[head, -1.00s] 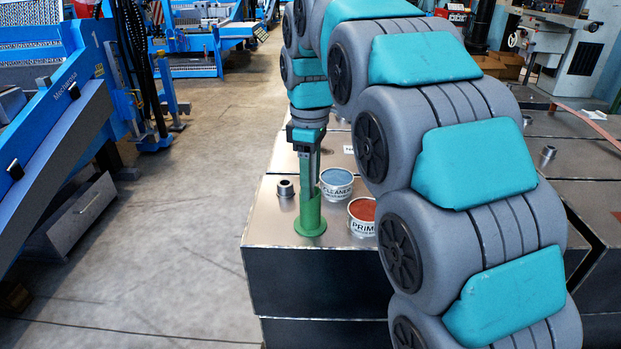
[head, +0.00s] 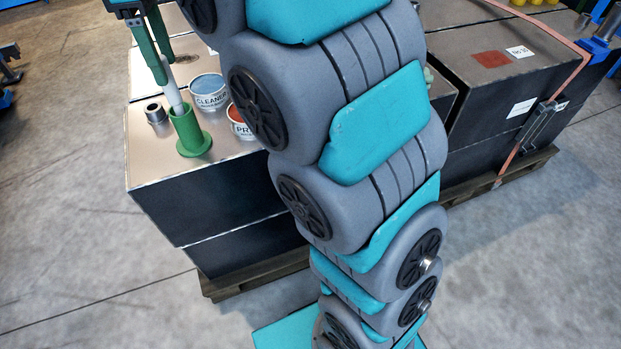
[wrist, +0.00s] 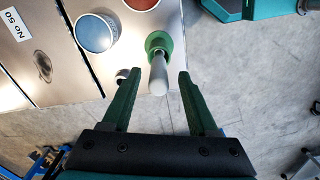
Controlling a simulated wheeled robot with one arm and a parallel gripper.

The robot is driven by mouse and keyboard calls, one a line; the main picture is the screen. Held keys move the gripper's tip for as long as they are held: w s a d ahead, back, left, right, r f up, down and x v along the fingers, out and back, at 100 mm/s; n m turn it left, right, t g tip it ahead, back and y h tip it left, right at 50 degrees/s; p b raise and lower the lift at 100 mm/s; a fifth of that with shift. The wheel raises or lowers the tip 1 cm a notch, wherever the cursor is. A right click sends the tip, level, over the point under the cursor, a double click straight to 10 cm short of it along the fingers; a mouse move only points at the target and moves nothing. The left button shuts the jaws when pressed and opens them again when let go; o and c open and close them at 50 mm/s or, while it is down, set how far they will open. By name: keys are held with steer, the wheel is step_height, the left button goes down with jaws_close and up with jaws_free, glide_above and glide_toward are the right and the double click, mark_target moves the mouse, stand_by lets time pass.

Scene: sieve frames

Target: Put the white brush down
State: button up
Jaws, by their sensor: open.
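The white brush (head: 173,97) stands in a green holder (head: 192,138) on the near left corner of the grey metal crate top, its pale handle sticking up and leaning slightly. In the wrist view the brush's rounded handle end (wrist: 158,82) points toward the camera, out of the green holder (wrist: 165,41). My gripper (head: 162,72) is just above the holder. In the wrist view my gripper (wrist: 157,77) has its two green fingers spread, one on each side of the handle, with clear gaps. The lower part of the brush is hidden inside the holder.
A blue-topped CLEANER tub (head: 209,91) and a red-topped tub (head: 238,122) stand right of the holder, the latter partly behind my arm. A small steel ring (head: 155,114) sits to the left. The crate's edge (head: 205,178) is close in front.

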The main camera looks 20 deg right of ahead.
steer(key=s+d+f+m, duration=0.4)
steer(key=s+d+f, duration=0.1)
steer(key=s, duration=0.4)
steer(key=s+d+f+m+g, duration=0.1)
steer(key=s+d+f+m, duration=0.4)
steer(key=s+f, duration=0.3)
steer(key=s+d+f+m, duration=0.5)
steer(key=s+f, duration=0.2)
steer(key=s, duration=0.5)
steer(key=shift+g, duration=0.4)
